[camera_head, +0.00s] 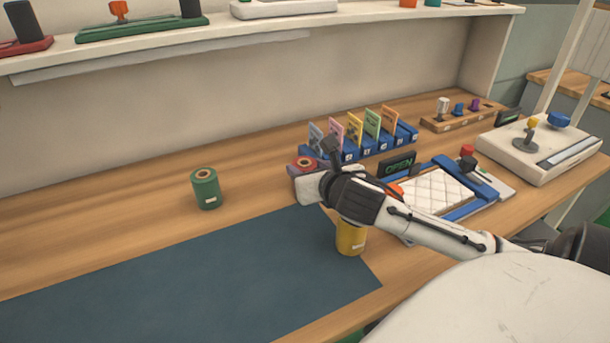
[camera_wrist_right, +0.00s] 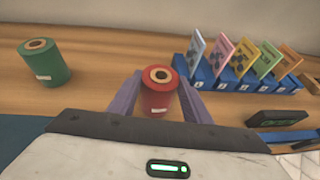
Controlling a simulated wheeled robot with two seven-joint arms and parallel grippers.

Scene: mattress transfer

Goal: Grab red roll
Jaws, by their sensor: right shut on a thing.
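The red roll (camera_head: 304,164) stands on the wooden table in front of the card rack, partly hidden by my right gripper in the head view. In the right wrist view the red roll (camera_wrist_right: 158,91) is upright between the two purple-grey fingers. My right gripper (camera_head: 301,178) is shut on it; the fingers press on its left and right sides in the wrist view (camera_wrist_right: 155,102). My left gripper is in neither view.
A green roll (camera_head: 205,188) stands to the left. A yellow roll (camera_head: 350,238) stands at the blue mat's (camera_head: 180,285) right edge, below my right arm. A blue rack of cards (camera_head: 400,139) stands behind. A blue-framed tray (camera_head: 470,208) and joystick box (camera_head: 540,150) are at the right.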

